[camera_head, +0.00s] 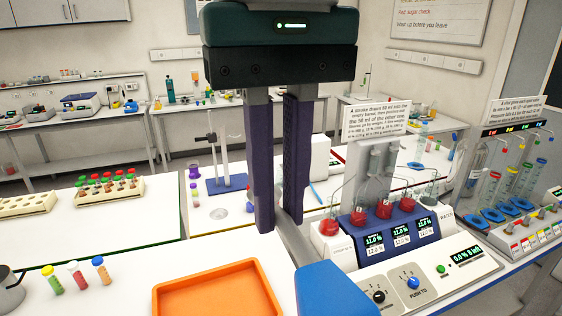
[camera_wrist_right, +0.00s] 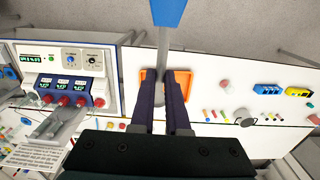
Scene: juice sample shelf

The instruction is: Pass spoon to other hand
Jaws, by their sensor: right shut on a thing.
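My right gripper (camera_head: 278,215) hangs down from the top middle in the head view, its two dark purple fingers closed on the spoon. The spoon shows as a grey metal shaft (camera_head: 297,243) with a broad blue end (camera_head: 335,291), which points toward the front of the head view. In the right wrist view the grey shaft runs up from between the fingers (camera_wrist_right: 162,88) to the blue end (camera_wrist_right: 168,12). The bowl of the spoon cannot be made out. My left gripper is in neither view.
An orange tray (camera_head: 213,290) lies on the white bench below and left of the gripper. A blue and white juice dispenser (camera_head: 385,243) with red flasks stands close on the right. Several capped tubes (camera_head: 77,276) stand at the front left. A test-tube rack (camera_head: 108,190) is farther back.

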